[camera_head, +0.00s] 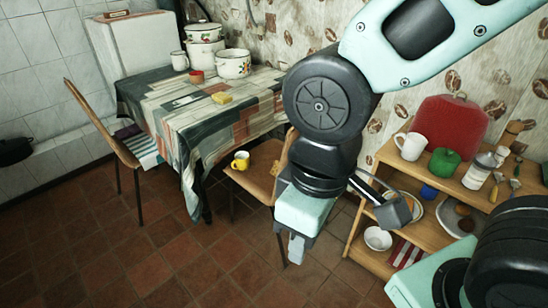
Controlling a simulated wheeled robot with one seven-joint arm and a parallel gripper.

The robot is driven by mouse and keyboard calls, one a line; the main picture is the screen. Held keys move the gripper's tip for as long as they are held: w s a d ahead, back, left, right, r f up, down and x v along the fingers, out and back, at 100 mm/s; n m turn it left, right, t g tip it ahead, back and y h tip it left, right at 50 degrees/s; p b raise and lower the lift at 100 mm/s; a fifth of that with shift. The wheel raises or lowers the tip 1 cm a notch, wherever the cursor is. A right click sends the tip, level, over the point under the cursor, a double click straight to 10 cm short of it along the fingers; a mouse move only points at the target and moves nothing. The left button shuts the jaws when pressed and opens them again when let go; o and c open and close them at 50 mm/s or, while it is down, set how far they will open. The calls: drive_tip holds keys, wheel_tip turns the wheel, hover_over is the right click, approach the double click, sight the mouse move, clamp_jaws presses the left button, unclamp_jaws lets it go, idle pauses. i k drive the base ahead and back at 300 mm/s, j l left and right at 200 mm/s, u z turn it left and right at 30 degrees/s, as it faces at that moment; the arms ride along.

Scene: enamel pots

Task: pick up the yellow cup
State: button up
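The yellow cup (240,161) stands on the wooden seat of a chair (258,180), beside the table. Nothing is visibly held.
A table (200,110) with a patchwork cloth bears enamel pots (233,64), a red cup (197,76) and a yellow sponge (222,98). A wooden shelf (448,184) with a white mug (411,146) and dishes stands right. Another chair (125,152) stands left. Tiled floor in front is clear.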

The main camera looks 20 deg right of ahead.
sight(242, 158)
drive_tip(key=i+j+z, duration=0.45)
drive_tip(key=i, duration=0.35)
drive_tip(key=i+j+z, duration=0.45)
drive_tip(key=i+j, duration=0.2)
drive_tip(key=j, duration=0.15)
